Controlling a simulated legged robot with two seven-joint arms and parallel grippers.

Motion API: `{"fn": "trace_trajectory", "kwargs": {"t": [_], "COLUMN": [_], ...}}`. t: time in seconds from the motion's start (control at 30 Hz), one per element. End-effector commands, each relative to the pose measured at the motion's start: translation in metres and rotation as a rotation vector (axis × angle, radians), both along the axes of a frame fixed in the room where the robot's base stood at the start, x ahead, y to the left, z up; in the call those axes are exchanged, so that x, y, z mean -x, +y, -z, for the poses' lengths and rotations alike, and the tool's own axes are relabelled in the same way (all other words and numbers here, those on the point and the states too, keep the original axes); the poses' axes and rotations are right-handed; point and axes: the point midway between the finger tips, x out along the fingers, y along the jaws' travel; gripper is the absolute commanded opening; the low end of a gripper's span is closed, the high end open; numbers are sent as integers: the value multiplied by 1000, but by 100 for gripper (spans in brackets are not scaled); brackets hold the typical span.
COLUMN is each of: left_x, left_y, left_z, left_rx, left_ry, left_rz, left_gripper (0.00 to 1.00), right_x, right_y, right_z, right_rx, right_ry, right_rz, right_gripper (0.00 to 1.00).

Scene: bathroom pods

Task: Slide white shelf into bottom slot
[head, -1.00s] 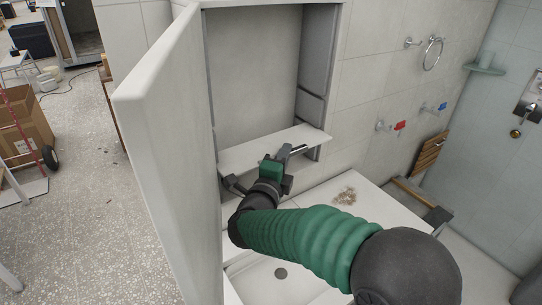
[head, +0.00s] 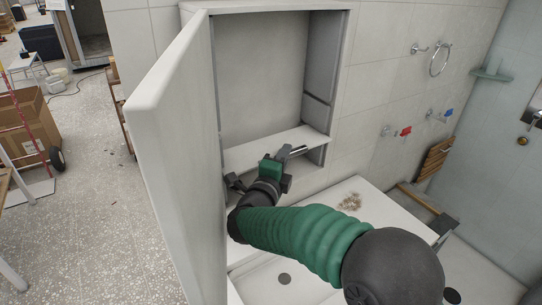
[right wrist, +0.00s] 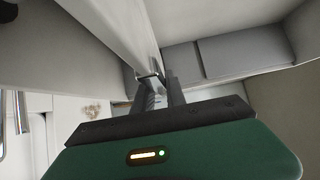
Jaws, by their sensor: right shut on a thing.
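The white shelf (head: 255,152) lies roughly level across the lower part of the open wall cabinet (head: 190,5). Its back part is inside the cabinet, with open space above it and a gap under its right end. My right gripper (head: 291,153) is shut on the shelf's front edge. In the right wrist view the shelf (right wrist: 112,28) runs into the gripper fingers (right wrist: 156,80), next to the cabinet's grey side wall. Whether the shelf's ends rest in the bottom slot cannot be told. My left gripper is not in view.
The cabinet door (head: 170,130) stands open left of my right arm, close to it. A white ledge (head: 315,208) with a small brownish pile (head: 350,202) lies below right. Red (head: 405,131) and blue (head: 450,112) valve handles and a towel ring (head: 439,58) are on the right wall.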

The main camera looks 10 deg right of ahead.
Motion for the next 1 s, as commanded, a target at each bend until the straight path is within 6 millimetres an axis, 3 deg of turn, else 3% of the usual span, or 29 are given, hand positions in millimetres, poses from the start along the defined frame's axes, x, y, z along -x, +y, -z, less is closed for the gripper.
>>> {"fn": "trace_trajectory", "kwargs": {"t": [0.13, 0.17, 0.37, 0.73, 1.0], "left_x": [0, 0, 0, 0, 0], "left_y": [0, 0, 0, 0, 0], "left_z": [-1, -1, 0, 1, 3], "left_rx": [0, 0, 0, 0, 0], "left_ry": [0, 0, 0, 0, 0], "left_rz": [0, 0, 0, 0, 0], "left_gripper": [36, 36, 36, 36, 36], "right_x": [-4, -4, -4, 2, 50], "right_y": [2, 2, 3, 1, -17], "right_z": [-1, -1, -1, 1, 0], "right_rx": [0, 0, 1, 1, 2], "right_ry": [-1, -2, -1, 2, 1], "right_rz": [-1, -1, -2, -3, -1], "right_gripper": [0, 17, 42, 42, 42]}}
